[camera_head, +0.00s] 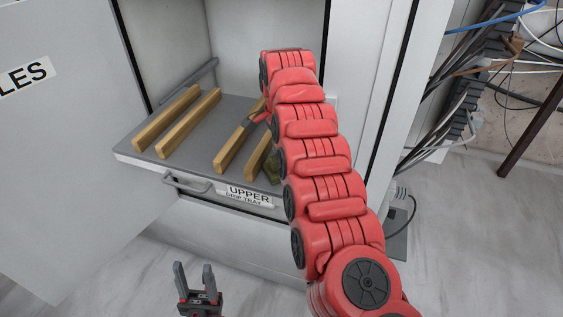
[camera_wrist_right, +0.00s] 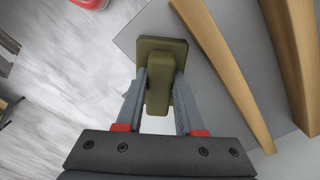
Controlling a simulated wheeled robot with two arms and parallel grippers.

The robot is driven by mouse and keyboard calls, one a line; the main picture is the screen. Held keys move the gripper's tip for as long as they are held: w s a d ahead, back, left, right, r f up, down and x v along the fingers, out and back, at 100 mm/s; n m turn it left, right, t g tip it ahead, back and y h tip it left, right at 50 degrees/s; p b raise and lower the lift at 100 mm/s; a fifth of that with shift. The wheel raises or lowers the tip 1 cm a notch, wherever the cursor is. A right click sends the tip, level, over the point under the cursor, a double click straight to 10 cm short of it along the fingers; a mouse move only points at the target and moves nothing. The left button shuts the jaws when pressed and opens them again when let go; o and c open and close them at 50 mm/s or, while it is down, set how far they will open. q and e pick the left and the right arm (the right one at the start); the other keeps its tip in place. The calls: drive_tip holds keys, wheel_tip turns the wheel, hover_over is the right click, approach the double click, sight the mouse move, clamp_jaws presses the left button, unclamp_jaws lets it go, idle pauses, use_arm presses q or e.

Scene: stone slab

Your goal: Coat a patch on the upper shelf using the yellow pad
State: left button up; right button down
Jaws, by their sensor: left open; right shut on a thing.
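The yellow pad looks olive, with a flat block head (camera_wrist_right: 176,46) and a stubby handle (camera_wrist_right: 157,98). My right gripper (camera_wrist_right: 158,82) is shut on that handle in the right wrist view. In the head view a small part of the pad (camera_head: 272,168) shows beside my red right arm, near the tray's right front. The upper shelf is a pulled-out grey tray (camera_head: 192,148) labelled "UPPER DRIP TRAY". I cannot tell whether the pad touches it. No distinct patch shows. My left gripper (camera_head: 195,272) is open and empty, low in front of the cabinet.
Several wooden bars (camera_head: 190,122) lie on the tray; one wooden bar (camera_wrist_right: 222,70) runs close to the pad. A grey front handle (camera_head: 186,183) sticks out. The open cabinet door (camera_head: 60,130) stands at left. Cables (camera_head: 450,120) hang at right. Floor is clear in front.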

sight(274, 177)
drive_tip(key=shift+s+a+f+b, duration=0.2)
drive_tip(key=shift+s+b, duration=0.25)
drive_tip(key=shift+b, duration=0.8)
drive_tip(key=shift+s+a+f+b, duration=0.15)
drive_tip(key=shift+s+b, duration=0.25)
drive_tip(key=shift+b, duration=0.8)
drive_tip(key=shift+s+r+b, duration=0.2)
drive_tip(key=shift+s+b, duration=0.05)
drive_tip(key=shift+b, duration=0.1)
drive_tip(key=shift+s+a+r+p, duration=0.3)
drive_tip(key=shift+s+a+p, duration=0.1)
drive_tip(key=shift+p, duration=0.1)
drive_tip(key=shift+s+p, duration=0.3)
drive_tip(key=shift+s, duration=0.1)
drive_tip(key=shift+s+a+f, duration=0.1)
drive_tip(key=shift+s+f, duration=0.1)
drive_tip(key=shift+s, duration=0.65)
drive_tip(key=shift+s+a, duration=0.15)
drive_tip(key=shift+s, duration=0.1)
drive_tip(key=s+a+p, duration=0.1)
drive_tip(key=s, duration=0.5)
drive_tip(key=shift+a+f+p, duration=0.15)
drive_tip(key=shift+a+p, duration=0.2)
drive_tip(key=shift+p, duration=0.05)
wheel_tip(274, 177, up, 6)
drive_tip(key=p, duration=0.6)
drive_tip(key=shift+w, duration=0.15)
